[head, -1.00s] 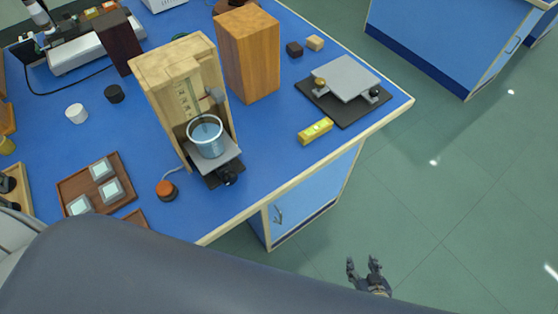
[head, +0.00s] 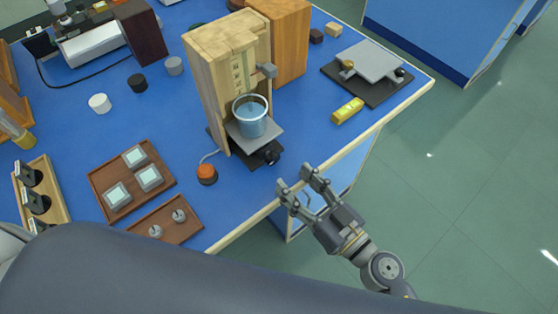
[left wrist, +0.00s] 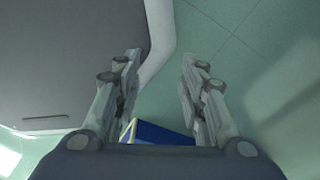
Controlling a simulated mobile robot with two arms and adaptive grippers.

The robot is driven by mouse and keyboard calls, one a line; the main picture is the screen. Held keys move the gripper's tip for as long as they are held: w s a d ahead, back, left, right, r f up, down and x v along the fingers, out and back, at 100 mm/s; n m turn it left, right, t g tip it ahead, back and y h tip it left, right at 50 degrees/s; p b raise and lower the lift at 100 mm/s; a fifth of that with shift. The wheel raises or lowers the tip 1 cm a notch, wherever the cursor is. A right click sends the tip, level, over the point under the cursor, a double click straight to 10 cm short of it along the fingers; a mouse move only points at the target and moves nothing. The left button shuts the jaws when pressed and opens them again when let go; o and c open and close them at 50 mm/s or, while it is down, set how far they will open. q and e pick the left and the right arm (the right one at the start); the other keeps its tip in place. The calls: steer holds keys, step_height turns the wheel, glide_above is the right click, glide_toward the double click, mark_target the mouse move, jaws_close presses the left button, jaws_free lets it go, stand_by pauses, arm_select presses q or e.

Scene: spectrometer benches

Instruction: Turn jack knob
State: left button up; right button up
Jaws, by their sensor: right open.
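A small lab jack stands at the foot of the wooden stand (head: 208,75). Its grey plate (head: 262,138) bears a glass beaker (head: 250,122) of bluish liquid. Its black knob (head: 272,157) faces the bench's front edge. My right gripper (head: 296,178) is open and empty, just in front of the knob and apart from it, by the bench edge. My left gripper (left wrist: 160,62) is open and empty in the left wrist view, over the floor.
An orange button (head: 207,173) with a cable sits left of the jack. A yellow level (head: 348,110) lies to its right. Brown trays (head: 104,178) with glassy blocks and small metal parts lie at front left. The floor (head: 460,200) at right is clear.

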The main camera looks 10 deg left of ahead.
mark_target(275, 161)
steer(key=x, duration=0.5)
steer(key=shift+w+a, duration=0.2)
steer(key=shift+a, duration=0.05)
steer(key=shift+w+a, duration=0.25)
steer(key=shift+a, duration=0.1)
arm_select(q)
steer(key=shift+s+a+r+p, duration=0.35)
steer(key=shift+s+a, duration=0.15)
steer(key=shift+s, duration=0.15)
arm_select(e)
steer(key=c, duration=1.1)
